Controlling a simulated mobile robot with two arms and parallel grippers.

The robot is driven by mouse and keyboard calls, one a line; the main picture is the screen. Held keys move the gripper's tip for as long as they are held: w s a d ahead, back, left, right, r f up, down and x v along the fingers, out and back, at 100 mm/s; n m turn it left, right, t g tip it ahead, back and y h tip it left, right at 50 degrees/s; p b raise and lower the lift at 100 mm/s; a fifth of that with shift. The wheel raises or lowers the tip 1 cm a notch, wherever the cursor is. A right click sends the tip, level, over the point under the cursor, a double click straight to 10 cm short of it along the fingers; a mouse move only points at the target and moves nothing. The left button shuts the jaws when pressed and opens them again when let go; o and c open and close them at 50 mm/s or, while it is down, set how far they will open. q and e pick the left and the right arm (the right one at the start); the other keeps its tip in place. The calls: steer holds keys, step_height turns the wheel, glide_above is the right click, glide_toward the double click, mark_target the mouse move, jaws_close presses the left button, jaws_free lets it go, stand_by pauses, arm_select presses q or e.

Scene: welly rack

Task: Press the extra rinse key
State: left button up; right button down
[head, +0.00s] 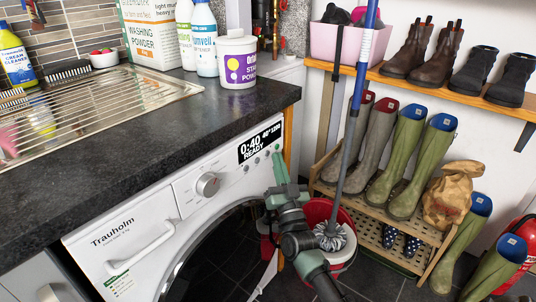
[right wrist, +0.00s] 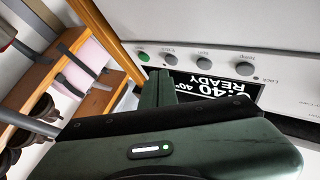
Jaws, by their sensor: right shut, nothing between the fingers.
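The white washing machine (head: 150,225) stands under the dark worktop, and its display (head: 261,143) reads 0:40 READY. A row of round keys sits by the display. In the right wrist view, upside down, I see a green key (right wrist: 144,56) at one end and grey keys (right wrist: 171,59), (right wrist: 203,61), (right wrist: 244,65) beside it. Their small labels are too blurred to read surely. My right gripper (head: 278,168) is shut and empty, its tip (right wrist: 162,73) close to the green key and the grey key beside it. I cannot tell whether it touches. My left gripper is out of view.
A large dial (head: 208,185) and a drawer handle (head: 140,250) lie left of the keys. A red bucket (head: 340,215) with a mop stands just right of my arm. The boot rack (head: 385,205) is beyond it. The worktop overhangs the panel.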

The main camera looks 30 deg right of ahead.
steer(key=shift+w+a, duration=0.15)
steer(key=shift+w, duration=0.2)
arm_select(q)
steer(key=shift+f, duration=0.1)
arm_select(e)
steer(key=shift+w+a, duration=0.15)
steer(key=shift+w, duration=0.15)
stand_by(0.5)
steer(key=shift+s, duration=0.15)
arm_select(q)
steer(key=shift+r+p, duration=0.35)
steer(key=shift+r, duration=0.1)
arm_select(e)
steer(key=shift+s+d, duration=0.3)
steer(key=shift+s, duration=0.3)
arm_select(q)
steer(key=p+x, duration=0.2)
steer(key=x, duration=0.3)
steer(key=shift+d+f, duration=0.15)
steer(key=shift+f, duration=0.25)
arm_select(e)
steer(key=s, duration=0.1)
steer(key=s+d, duration=0.1)
steer(key=s, duration=0.1)
steer(key=s+d, duration=0.1)
steer(key=shift+s, duration=0.3)
steer(key=shift+a+f, duration=0.1)
